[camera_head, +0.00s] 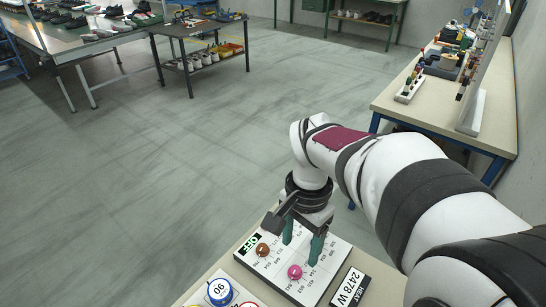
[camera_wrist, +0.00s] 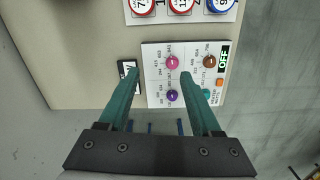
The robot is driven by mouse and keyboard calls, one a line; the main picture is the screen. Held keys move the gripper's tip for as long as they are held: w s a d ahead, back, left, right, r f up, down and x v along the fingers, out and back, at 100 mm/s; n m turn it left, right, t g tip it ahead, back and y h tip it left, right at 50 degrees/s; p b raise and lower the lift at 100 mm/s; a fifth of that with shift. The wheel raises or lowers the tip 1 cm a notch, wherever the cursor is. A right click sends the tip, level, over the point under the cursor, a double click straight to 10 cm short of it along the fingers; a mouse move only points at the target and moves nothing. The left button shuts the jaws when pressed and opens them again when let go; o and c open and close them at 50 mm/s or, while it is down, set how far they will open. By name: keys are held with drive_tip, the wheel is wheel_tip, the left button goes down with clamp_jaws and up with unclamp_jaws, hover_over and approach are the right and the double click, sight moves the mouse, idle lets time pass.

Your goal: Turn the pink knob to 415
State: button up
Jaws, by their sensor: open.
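The pink knob (camera_head: 295,272) sits on a white panel (camera_head: 318,283) at the bottom of the head view, with small numbers printed around it. In the wrist view the pink knob (camera_wrist: 172,62) lies slightly beyond the tips of my gripper (camera_wrist: 159,73), closer to the right finger. My gripper (camera_head: 302,243) has two teal fingers spread apart with nothing between them, and it appears to be above the panel. The knob's numbers are too small to read surely, and its pointer setting cannot be told.
The panel also bears a brown knob (camera_head: 263,250), a purple knob (camera_wrist: 172,96), an orange button (camera_wrist: 219,83) and a display reading OFF (camera_wrist: 224,58). A label reading 2478 W (camera_head: 350,287) lies beside it. Round red and blue dials (camera_wrist: 180,5) stand on a neighbouring panel.

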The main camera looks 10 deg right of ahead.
drive_tip(key=m, duration=0.2)
approach(296, 269)
drive_tip(key=shift+h, duration=0.3)
drive_tip(key=f, duration=0.8)
drive_tip(key=shift+s+a, duration=0.15)
drive_tip(key=shift+a, duration=0.1)
clamp_jaws()
